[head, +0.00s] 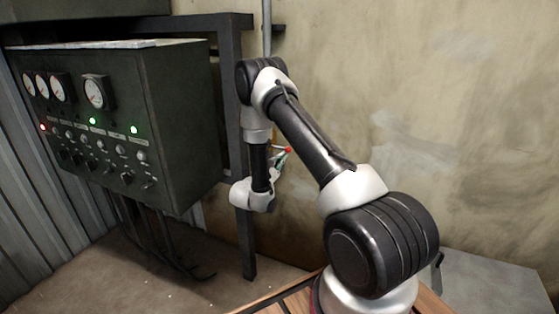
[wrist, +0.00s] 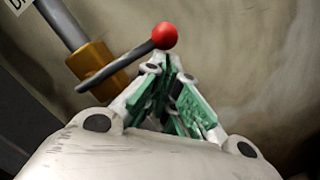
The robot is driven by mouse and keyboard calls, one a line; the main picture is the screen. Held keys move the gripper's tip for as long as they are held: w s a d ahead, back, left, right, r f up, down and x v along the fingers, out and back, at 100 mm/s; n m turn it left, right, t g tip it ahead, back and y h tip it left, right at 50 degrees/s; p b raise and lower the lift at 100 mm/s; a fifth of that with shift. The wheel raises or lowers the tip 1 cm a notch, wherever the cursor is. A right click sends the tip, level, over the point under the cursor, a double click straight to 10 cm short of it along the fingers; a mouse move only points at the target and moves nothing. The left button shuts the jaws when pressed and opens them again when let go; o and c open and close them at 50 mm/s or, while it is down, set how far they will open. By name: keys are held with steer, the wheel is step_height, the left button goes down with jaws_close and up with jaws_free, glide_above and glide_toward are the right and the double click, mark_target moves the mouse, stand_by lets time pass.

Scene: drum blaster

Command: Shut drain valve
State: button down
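The drain valve has a brass body (wrist: 92,66) on a grey pipe (wrist: 64,24), upper left in the wrist view. Its dark lever (wrist: 122,66) slants up to the right and ends in a red ball (wrist: 165,36). The red ball also shows small in the head view (head: 288,150). My gripper (wrist: 170,66) has green-padded fingers whose tips come together just below the ball, with nothing visible between them. Whether the tips touch the lever or ball is unclear. In the head view my gripper (head: 279,162) is small and partly hidden by my arm.
A dark control cabinet (head: 180,130) with gauges and lit lamps stands left of my arm on a metal frame (head: 231,90). A plain wall (head: 450,120) lies behind the valve.

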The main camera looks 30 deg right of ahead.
steer(key=v, duration=1.2)
stand_by(0.4)
